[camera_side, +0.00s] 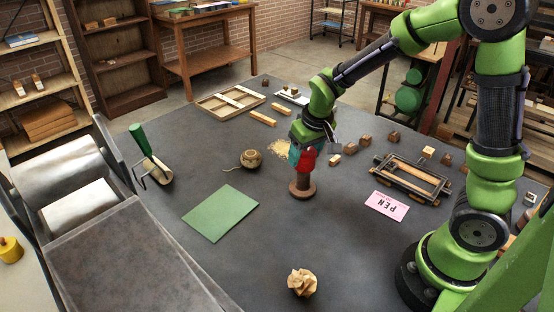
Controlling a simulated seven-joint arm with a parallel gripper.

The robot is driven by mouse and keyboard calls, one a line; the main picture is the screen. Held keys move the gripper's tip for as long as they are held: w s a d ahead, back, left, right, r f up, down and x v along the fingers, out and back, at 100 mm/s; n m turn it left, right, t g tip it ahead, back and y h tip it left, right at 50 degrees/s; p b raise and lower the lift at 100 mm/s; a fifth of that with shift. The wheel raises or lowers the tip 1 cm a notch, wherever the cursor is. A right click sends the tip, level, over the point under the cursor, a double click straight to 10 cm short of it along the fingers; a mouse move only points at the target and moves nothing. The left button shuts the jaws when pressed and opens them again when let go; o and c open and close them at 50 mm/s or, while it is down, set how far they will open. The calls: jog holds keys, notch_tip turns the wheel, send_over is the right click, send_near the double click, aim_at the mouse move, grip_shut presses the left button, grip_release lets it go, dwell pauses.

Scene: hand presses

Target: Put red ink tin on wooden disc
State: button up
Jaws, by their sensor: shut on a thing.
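The red ink tin (307,158) is in my gripper (304,153), tilted and just above the wooden disc. I cannot tell whether its lower edge touches the disc. The wooden disc (302,190) is brown and round and stands on the dark grey table, right of the middle of the view. My gripper comes down from the upper right, shut on the tin. Its fingers are small here and partly hidden by the tin and the wrist.
A green sheet (220,213) lies left of the disc, with a ball of twine (251,159) behind it. Small wooden blocks sit behind.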

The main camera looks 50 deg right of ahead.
jog(key=shift+f, duration=0.7)
jog(key=shift+f, duration=0.15)
jog(key=o, duration=1.2)
jog(key=shift+o, duration=0.2)
jog(key=d+v, duration=0.1)
jog(key=v, duration=1.1)
jog(key=s+a+r+t+y, duration=0.1)
jog(key=s+a+r+t, duration=0.1)
jog(key=s, duration=0.4)
jog(key=s+a+r+m+t+y, duration=0.1)
jog(key=s+a+r+t, duration=0.1)
jog(key=s+a, duration=0.2)
jog(key=shift+s+a+r+y, duration=0.3)
jog(key=shift+s+y, duration=0.1)
jog(key=shift+s, duration=0.55)
